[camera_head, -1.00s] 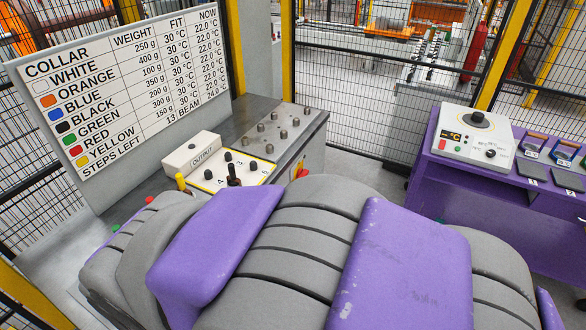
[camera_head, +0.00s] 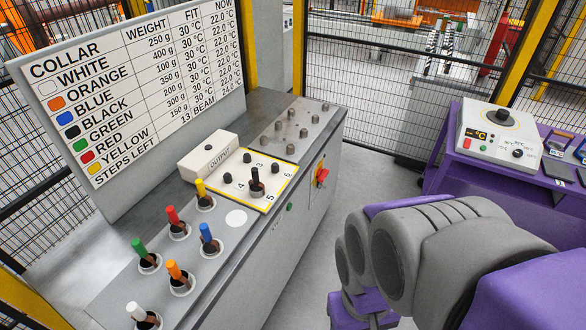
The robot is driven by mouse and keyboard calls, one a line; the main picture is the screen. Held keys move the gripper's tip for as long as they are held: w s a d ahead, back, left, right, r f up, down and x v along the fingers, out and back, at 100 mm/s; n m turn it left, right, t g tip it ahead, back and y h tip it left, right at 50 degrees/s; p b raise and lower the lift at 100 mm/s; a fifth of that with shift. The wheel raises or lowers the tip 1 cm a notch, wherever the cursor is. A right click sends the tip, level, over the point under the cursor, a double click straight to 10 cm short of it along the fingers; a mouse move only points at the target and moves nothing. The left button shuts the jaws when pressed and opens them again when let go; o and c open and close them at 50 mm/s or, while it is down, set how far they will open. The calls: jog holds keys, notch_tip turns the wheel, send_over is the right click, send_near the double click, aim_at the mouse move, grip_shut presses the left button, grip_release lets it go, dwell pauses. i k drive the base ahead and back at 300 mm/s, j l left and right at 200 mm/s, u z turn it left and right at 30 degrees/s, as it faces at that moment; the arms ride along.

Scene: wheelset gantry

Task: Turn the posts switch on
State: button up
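A red rotary switch on a yellow plate (camera_head: 321,174) sits on the side face of the grey console (camera_head: 262,262). Its label cannot be read, so I cannot tell for sure that it is the posts switch, nor its setting. A small green button (camera_head: 289,207) sits left of it. Colored posts stand in round sockets on the console top: green (camera_head: 140,249), red (camera_head: 174,218), yellow (camera_head: 203,192), blue (camera_head: 207,235), orange (camera_head: 175,272) and white (camera_head: 139,313). My arm fills the lower right, apart from the switch; no gripper fingers show.
A collar board (camera_head: 130,95) stands behind. A purple bench (camera_head: 470,178) with a heater unit (camera_head: 499,138) is at right. Floor between console and bench is clear.

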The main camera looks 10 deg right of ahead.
aim_at(321, 173)
jog(key=z, duration=0.35)
jog(key=i+l, duration=0.25)
jog(key=i+l+u, duration=0.1)
jog(key=l, duration=0.3)
jog(key=i+l, duration=0.3)
jog(key=i+l+u, duration=0.15)
jog(key=l, duration=0.25)
jog(key=i+l, duration=0.25)
jog(key=l, duration=0.15)
jog(key=i+l+u, duration=0.1)
jog(key=l, duration=0.25)
jog(key=i+l, duration=0.3)
jog(key=i+l+u, duration=0.1)
jog(key=l, duration=0.4)
jog(key=i, duration=0.1)
